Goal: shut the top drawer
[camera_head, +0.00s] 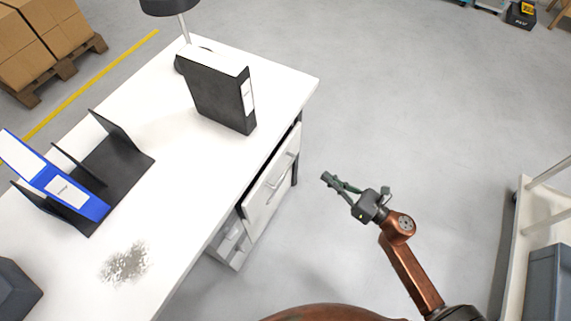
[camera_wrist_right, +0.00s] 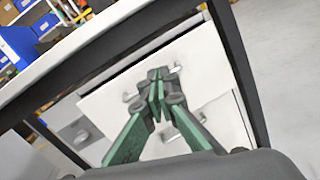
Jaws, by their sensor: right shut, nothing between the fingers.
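The white drawer unit is under the white desk (camera_head: 185,185). A drawer front (camera_head: 262,205) stands out from beneath the desk's edge, with grey handle parts on it. In the right wrist view the white drawer front (camera_wrist_right: 208,78) fills the middle, partly hidden behind my fingers. My right gripper (camera_head: 327,178) is shut and empty, in front of the drawer front and to its right in the head view. Its closed fingertips (camera_wrist_right: 156,78) overlap the drawer front in the wrist view; I cannot tell whether they touch it. My left gripper is not in view.
On the desk stand a black binder (camera_head: 222,97), a lamp (camera_head: 168,6) and a black file rack (camera_head: 120,165) with a blue binder (camera_head: 55,185). A pale cart (camera_head: 520,240) is at the right. The grey floor (camera_head: 400,100) beyond my right gripper is clear.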

